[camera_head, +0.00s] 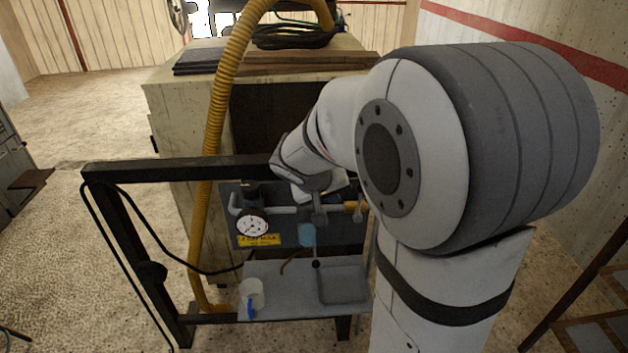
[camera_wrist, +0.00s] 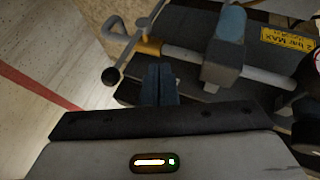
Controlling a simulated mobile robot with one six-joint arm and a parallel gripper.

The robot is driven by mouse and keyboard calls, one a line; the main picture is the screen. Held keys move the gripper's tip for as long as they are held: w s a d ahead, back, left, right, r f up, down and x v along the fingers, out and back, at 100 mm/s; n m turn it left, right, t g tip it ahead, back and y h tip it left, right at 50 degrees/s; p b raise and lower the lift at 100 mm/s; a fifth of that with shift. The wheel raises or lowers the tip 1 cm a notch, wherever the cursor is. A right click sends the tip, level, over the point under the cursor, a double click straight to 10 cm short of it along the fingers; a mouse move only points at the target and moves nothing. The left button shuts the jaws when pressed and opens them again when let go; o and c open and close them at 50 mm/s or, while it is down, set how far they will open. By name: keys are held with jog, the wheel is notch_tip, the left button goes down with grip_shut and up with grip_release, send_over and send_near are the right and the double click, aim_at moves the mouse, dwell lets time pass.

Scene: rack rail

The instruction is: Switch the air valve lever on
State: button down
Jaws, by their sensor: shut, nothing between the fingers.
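The air valve shows in the wrist view as an orange body (camera_wrist: 149,47) on a grey pipe. Its lever (camera_wrist: 128,52) is a thin grey rod ending in a dark round knob (camera_wrist: 110,75), lying slantwise across the pipe line. My gripper (camera_wrist: 158,70) is shut and empty, its fingertips just beside the valve body and to the right of the knob. I cannot tell whether they touch anything. In the head view, the orange valve part (camera_head: 351,205) shows at the right end of the pipe; my wrist hides much around it and the lever is not clear there.
A grey-blue regulator (camera_wrist: 225,55) stands close right of the fingers in the wrist view.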

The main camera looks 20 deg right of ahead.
jog(key=d, duration=0.1)
jog(key=d+p, duration=0.1)
jog(key=d, duration=0.2)
jog(key=shift+s+d+f, duration=0.1)
jog(key=shift+d+f, duration=0.05)
jog(key=shift+f, duration=0.1)
jog(key=shift+p, duration=0.3)
jog(key=shift+r, duration=0.15)
